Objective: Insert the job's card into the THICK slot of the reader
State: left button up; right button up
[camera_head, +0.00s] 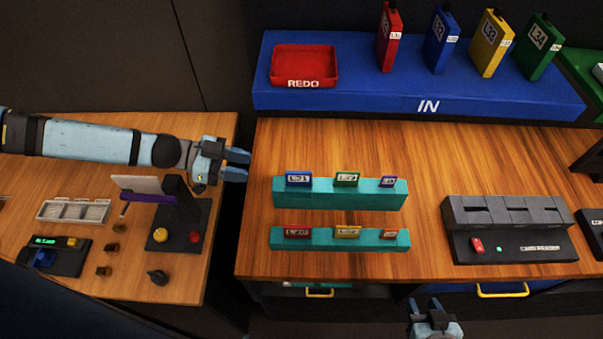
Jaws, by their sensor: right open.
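Small cards stand in two teal racks. The back rack (340,198) holds a blue card (299,179), a green card (346,179) and a small purple-blue card (388,182). The front rack (340,242) holds a red card (297,231), a yellow card (347,232) and a small red card (390,233). A dark grey block with slots on top, apparently the reader (508,228), stands at the right; slot widths are too small to tell. My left gripper (247,166) is open and empty, left of the racks. My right gripper (426,303) is open at the front edge.
A blue IN shelf (345,97) at the back carries a red REDO tray (304,84) and several labelled coloured boxes. A side table (185,285) on the left holds a dark device (178,235). Wood between racks and reader is clear.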

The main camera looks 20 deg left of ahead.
pick_arm(q)
send_near(299, 177)
jog(key=x, duration=0.2)
jog(key=f+x, duration=0.1)
jog(key=x, duration=0.1)
jog(key=shift+w+d+f+p, duration=0.1)
jog(key=shift+w+p, duration=0.2)
jog(key=shift+p, duration=0.05)
jog(key=x, duration=0.2)
jog(key=p+x, duration=0.1)
jog(key=x, duration=0.1)
jog(key=shift+d, duration=0.35)
jog(key=shift+w+d+f, duration=0.15)
jog(key=shift+w+d, duration=0.05)
jog(key=shift+d, duration=0.2)
grip_shut()
